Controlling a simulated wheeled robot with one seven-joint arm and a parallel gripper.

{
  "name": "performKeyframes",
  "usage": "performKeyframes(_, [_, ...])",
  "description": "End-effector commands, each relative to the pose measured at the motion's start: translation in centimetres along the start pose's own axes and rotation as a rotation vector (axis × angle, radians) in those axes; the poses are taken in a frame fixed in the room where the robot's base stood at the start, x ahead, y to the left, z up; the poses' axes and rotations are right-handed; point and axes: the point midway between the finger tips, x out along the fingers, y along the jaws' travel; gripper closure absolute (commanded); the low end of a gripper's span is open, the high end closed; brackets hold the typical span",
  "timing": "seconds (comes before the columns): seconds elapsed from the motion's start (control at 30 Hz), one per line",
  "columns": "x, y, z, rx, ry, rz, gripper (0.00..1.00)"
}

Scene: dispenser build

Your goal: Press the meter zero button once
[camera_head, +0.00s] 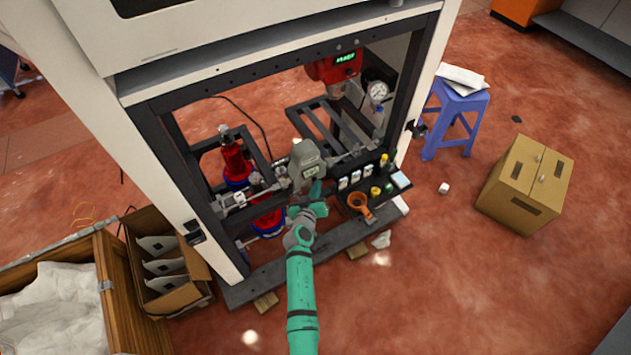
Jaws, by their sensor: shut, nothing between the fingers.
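The meter (307,157) is a grey rounded unit with a small display, mounted on a pipe line inside the open dispenser frame (165,180). Its zero button is too small to make out. My gripper (315,190) is at the end of the teal arm, just below the meter's display. It looks shut with nothing in it. I cannot tell whether its tips touch the meter. The gripper and wrist hide part of what lies below the meter.
A red unit with a green display (343,57) and a dial gauge (378,92) sit behind. Right of my gripper, a shelf holds small bottles and an orange funnel (360,203). A carton (524,184) and a blue stool (455,110) stand right. Floor between is mostly clear.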

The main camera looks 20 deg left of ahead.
Motion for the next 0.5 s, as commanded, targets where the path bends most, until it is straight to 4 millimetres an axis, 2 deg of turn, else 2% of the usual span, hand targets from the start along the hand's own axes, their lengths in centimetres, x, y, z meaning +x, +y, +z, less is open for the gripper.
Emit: performKeyframes(0.5, [-1.2,0.9,0.8,0.001,0.001,-0.001,1.00])
